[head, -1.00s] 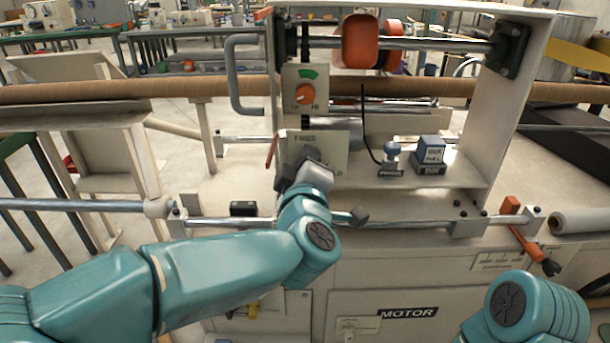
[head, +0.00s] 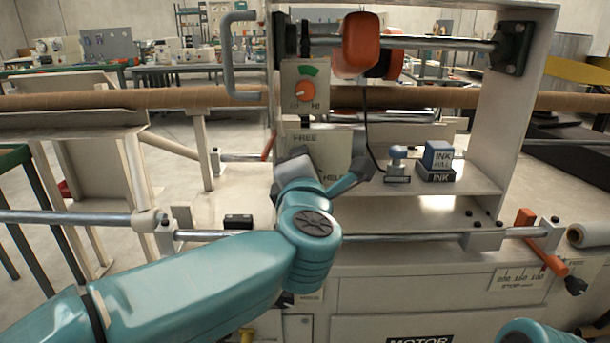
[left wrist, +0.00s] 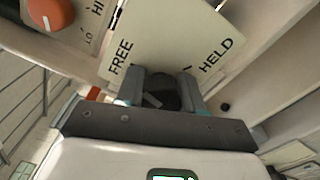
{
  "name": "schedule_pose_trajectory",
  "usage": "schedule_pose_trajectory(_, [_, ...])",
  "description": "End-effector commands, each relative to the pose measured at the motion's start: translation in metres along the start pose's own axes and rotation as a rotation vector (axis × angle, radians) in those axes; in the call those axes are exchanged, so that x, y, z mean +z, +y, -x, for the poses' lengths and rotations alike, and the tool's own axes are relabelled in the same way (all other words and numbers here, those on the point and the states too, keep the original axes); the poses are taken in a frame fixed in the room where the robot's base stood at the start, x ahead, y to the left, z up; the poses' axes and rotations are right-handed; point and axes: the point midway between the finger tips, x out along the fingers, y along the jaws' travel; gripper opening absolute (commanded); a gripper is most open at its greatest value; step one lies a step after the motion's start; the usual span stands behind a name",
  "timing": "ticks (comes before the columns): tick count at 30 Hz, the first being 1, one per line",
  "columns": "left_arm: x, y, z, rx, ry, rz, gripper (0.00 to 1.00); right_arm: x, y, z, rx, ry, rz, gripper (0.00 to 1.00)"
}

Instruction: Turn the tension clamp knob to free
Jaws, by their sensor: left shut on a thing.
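The tension clamp plate (head: 335,150) is a cream panel marked FREE at its upper left and HELD at its lower right. It also shows in the left wrist view (left wrist: 175,35), tilted. The clamp knob (left wrist: 163,90) is dark and round and sits between the two fingers of my left gripper (left wrist: 160,92), which is shut on it. In the head view my left gripper (head: 300,153) is against the plate and hides the knob. Where the knob points is hard to tell. My right gripper is out of view; only part of its arm shows at the bottom right.
An orange LO/HI dial (head: 305,91) sits just above the plate. An ink stamp (head: 397,165) and an ink box (head: 437,160) stand on the shelf to the right. A steel rail (head: 400,236) crosses in front, with an orange lever (head: 540,243) at its right.

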Motion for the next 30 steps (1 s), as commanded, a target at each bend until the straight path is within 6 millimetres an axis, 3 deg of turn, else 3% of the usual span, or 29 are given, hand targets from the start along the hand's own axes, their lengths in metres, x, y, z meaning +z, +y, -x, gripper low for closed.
schedule_pose_trajectory(12, [-0.003,-0.001,0.0,0.003,0.006,0.218,0.06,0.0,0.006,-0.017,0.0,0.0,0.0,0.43])
schedule_pose_trajectory(30, [-0.003,-0.001,-0.001,0.0,0.007,0.262,0.06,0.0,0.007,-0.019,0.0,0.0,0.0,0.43])
